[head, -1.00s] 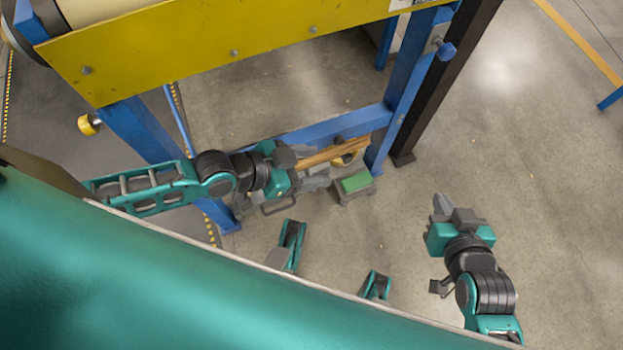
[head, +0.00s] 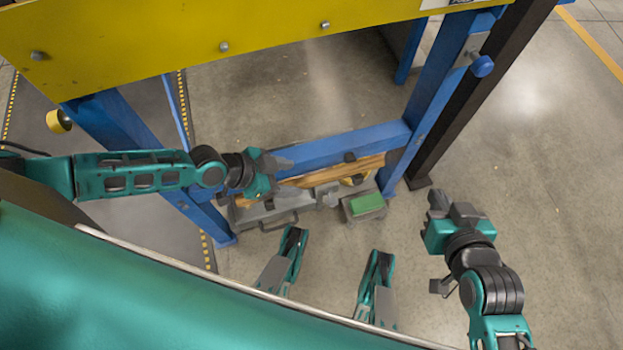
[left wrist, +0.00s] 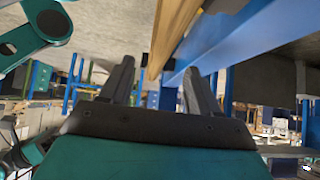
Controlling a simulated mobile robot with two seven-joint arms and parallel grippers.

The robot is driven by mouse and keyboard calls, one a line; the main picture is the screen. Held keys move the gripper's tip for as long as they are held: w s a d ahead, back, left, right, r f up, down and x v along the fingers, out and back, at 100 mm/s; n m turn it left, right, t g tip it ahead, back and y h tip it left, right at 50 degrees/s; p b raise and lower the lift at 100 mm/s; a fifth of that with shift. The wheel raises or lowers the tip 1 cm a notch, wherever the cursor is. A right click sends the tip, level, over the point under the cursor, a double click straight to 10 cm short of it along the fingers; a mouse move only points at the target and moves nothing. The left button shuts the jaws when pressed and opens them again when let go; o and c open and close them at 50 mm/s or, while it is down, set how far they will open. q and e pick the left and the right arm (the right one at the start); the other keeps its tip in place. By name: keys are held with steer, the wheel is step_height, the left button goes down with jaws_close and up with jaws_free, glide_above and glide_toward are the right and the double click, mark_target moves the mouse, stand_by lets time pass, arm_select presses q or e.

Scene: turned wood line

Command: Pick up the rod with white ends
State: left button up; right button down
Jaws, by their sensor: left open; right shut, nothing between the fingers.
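Long light-brown wooden pieces (head: 335,171) lie along the low blue beam in the head view. They are partly hidden behind my left gripper. No white ends can be made out, so I cannot tell which piece, if any, is the rod with white ends. My left gripper (head: 287,171) is open and empty, at the left part of the wood. In the left wrist view a wooden piece (left wrist: 170,35) runs above and between the open fingers (left wrist: 160,85), not clasped. My right gripper (head: 441,199) is shut and empty, over bare floor at the right.
The blue beam (head: 375,139) and blue post (head: 432,98) stand close to the wood. A yellow panel (head: 190,45) spans above. A green-topped block (head: 367,204) and grey metal parts (head: 262,216) sit in front of the beam. The floor at right is clear.

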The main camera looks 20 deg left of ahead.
mark_target(303, 180)
arm_select(q)
steer(key=b+x, duration=0.1)
steer(key=x, duration=0.4)
steer(key=shift+b, duration=0.35)
steer(key=shift+c, duration=0.3)
jaws_close()
